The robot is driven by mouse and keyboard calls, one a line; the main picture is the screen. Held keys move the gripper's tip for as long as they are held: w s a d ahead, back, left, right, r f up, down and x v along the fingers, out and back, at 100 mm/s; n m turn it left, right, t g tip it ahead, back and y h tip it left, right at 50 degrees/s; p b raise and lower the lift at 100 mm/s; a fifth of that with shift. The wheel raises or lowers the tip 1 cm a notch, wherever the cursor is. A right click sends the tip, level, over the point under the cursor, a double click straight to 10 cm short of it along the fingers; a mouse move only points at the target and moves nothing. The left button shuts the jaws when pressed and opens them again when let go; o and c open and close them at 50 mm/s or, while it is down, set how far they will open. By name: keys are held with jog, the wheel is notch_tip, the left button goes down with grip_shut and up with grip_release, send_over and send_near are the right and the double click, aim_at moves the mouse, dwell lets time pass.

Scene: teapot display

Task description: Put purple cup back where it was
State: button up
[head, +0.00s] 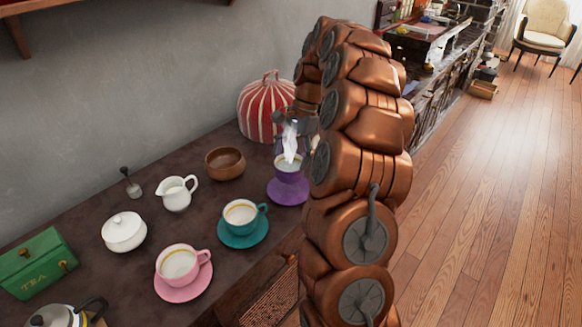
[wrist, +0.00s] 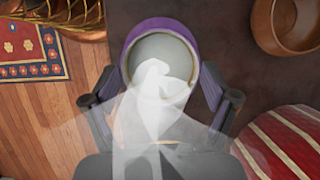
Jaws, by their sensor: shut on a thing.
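The purple cup (head: 290,176) is upright over the purple saucer (head: 285,195) in the head view. I cannot tell whether its base touches the saucer. In the wrist view the purple cup (wrist: 150,24) shows from above with a pale inside, and no saucer shows around it. My gripper (wrist: 158,82) is shut on the cup, with a dark finger at each side. In the head view my gripper (head: 290,135) is partly hidden by my arm. A whitish see-through shape covers part of the cup and gripper in both views.
A red striped tea cosy (head: 264,105) stands close behind the cup, and a wooden bowl (head: 225,163) is to the left. A teal cup (head: 240,214), a pink cup (head: 178,264), a milk jug (head: 176,192) and a sugar bowl (head: 124,232) stand farther left. The table edge is near.

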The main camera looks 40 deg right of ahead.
aim_at(291, 167)
jog(key=shift+f, duration=1.9)
jog(key=shift+f, duration=0.1)
jog(key=o, duration=1.3)
jog(key=v, duration=0.9)
jog(key=shift+p+v, duration=1.05)
jog(key=shift+v, duration=0.55)
jog(key=shift+a, duration=0.1)
